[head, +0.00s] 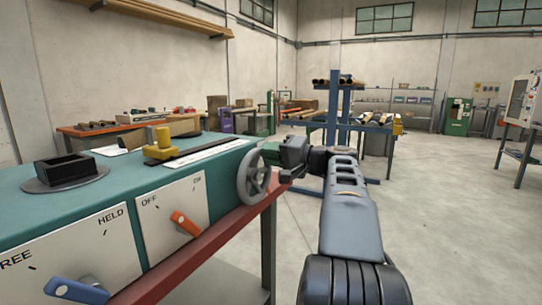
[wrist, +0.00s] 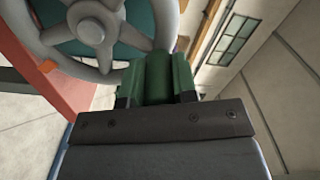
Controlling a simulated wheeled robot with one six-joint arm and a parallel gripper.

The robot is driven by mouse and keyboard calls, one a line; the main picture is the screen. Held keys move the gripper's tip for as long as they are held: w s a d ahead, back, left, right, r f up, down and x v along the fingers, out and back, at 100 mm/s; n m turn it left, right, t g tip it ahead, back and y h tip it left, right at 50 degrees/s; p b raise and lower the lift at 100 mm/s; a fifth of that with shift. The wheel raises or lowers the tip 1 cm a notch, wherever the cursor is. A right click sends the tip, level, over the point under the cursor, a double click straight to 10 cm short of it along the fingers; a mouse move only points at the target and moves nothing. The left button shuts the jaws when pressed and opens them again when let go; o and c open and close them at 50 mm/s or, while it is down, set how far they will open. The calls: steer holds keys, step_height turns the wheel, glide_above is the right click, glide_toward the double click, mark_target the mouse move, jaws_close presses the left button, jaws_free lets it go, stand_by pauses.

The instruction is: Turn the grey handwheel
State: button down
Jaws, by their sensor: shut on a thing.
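The grey handwheel (head: 254,176) is on the right end of the teal machine (head: 215,147). It has spokes, a round rim and a hub. In the wrist view the handwheel (wrist: 93,30) fills the upper left, partly cut off by the frame edge. My gripper (head: 284,160) is at the wheel's right side, by the upper part of its rim. In the wrist view my gripper (wrist: 158,78) is shut on a green handle (wrist: 159,70) beside the rim. The handle's join to the wheel is not clear.
The machine front has an orange OFF/ON lever (head: 186,223) and a blue FREE/HELD lever (head: 77,290). A red rail (head: 205,250) runs below the panels. A blue rack (head: 333,125) with rolls stands behind my arm.

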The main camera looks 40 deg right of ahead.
steer(key=shift+r, duration=0.1)
steer(key=c, duration=0.9)
jaws_free()
steer(key=p+v, duration=0.3)
steer(key=v, duration=1)
steer(key=shift+s+d, duration=0.2)
steer(key=shift+s, duration=0.15)
